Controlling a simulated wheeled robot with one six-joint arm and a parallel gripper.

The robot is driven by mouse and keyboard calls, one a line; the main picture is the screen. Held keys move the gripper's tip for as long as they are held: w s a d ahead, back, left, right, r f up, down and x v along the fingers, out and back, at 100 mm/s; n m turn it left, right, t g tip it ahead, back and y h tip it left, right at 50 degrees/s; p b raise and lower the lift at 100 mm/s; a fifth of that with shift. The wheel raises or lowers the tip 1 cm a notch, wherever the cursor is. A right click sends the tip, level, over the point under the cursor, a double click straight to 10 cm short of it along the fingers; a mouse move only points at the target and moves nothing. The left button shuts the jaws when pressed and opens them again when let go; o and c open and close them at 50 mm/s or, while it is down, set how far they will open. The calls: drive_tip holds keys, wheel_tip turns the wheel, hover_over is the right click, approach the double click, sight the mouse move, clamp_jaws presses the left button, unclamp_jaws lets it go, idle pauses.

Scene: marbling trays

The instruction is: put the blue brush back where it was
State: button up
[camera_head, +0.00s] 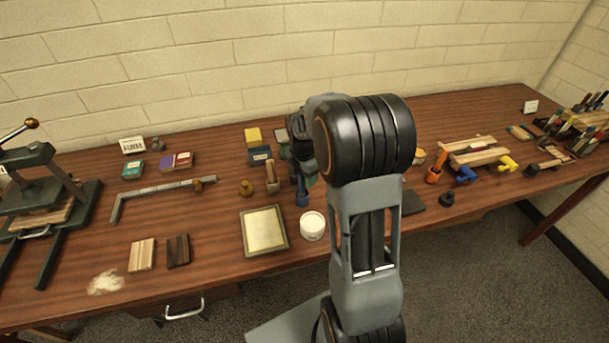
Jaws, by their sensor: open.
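A slim blue item (302,195), which may be the blue brush, stands on the brown table near the middle, just below my gripper. My gripper (301,172) points down over the table and is open; my arm hides part of it. I cannot tell whether its fingers touch or surround the blue item. A second blue object (467,174) lies farther right, beside an orange one; its kind is too small to tell.
A white tub (312,226) and a framed cream panel (264,231) lie in front of the gripper. A small holder (272,180) stands just left of it. A press (45,205) occupies the far left. Wooden pieces (474,152) lie right.

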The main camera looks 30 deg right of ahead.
drive_tip(key=r, duration=1.1)
drive_tip(key=shift+a+r, duration=0.25)
drive_tip(key=s+a+m+t, duration=0.2)
drive_tip(key=s+a+m, duration=0.3)
drive_tip(key=s+m, duration=0.3)
drive_tip(key=s+a+m+t, duration=0.2)
drive_tip(key=s+a+m, duration=0.3)
drive_tip(key=m, duration=0.8)
drive_tip(key=s, duration=0.3)
drive_tip(key=shift+s+f+y, duration=0.15)
drive_tip(key=shift+f+y, duration=0.15)
drive_tip(key=shift+f, duration=0.05)
